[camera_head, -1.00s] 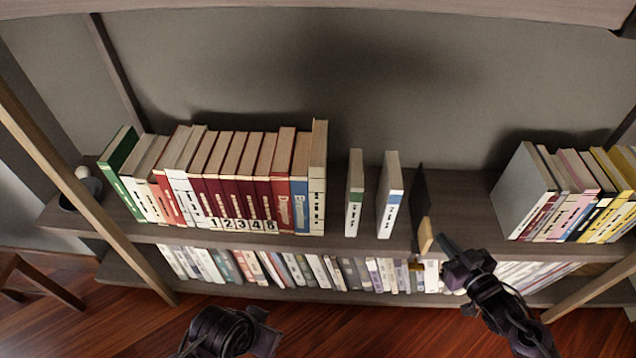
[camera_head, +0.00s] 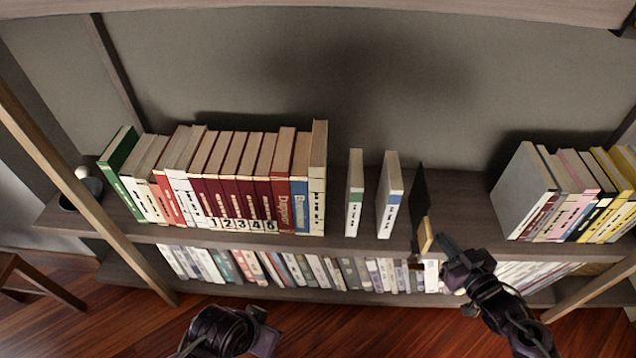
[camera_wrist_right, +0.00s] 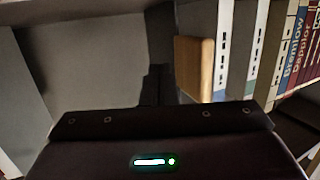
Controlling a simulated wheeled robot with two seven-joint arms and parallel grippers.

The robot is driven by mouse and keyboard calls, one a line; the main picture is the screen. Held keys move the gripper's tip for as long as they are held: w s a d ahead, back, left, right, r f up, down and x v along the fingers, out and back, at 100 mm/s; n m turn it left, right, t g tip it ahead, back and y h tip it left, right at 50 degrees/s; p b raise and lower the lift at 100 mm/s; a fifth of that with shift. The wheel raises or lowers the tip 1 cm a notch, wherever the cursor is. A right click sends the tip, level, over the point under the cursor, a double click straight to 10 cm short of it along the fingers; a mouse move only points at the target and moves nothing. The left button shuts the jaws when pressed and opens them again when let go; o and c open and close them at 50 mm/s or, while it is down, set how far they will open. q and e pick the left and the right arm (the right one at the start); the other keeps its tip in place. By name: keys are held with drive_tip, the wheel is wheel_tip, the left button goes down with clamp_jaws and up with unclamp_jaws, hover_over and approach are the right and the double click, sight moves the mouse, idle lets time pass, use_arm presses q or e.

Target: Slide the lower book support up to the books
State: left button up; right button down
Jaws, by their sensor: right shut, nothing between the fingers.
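The book support (camera_head: 420,205) is a thin dark upright plate with a pale wooden block (camera_head: 425,236) at its front, on the upper of the two visible shelf boards. It stands to the right of two spaced upright books, a green-labelled one (camera_head: 354,193) and a blue-labelled one (camera_head: 390,195), with a gap between. My right gripper (camera_head: 444,241) is shut and empty, close to the right of the block; contact cannot be told. In the right wrist view the block (camera_wrist_right: 194,67) is just right of the dark fingers (camera_wrist_right: 156,85). My left gripper (camera_head: 264,332) is low, in front of the shelf, its jaws unclear.
A tight row of books (camera_head: 230,185) stands at the left of the board. Another group, led by a grey book (camera_head: 522,192), stands at the right. Bare board (camera_head: 465,205) lies between it and the support. A lower row of books (camera_head: 300,270) fills the board below.

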drive_tip(key=shift+a, duration=0.1)
drive_tip(key=shift+a+p, duration=0.45)
drive_tip(key=shift+a, duration=0.75)
drive_tip(key=shift+a+p, duration=0.5)
drive_tip(key=shift+a, duration=1.75)
drive_tip(key=a+p, duration=0.1)
drive_tip(key=a, duration=0.6)
drive_tip(key=shift+a, duration=0.15)
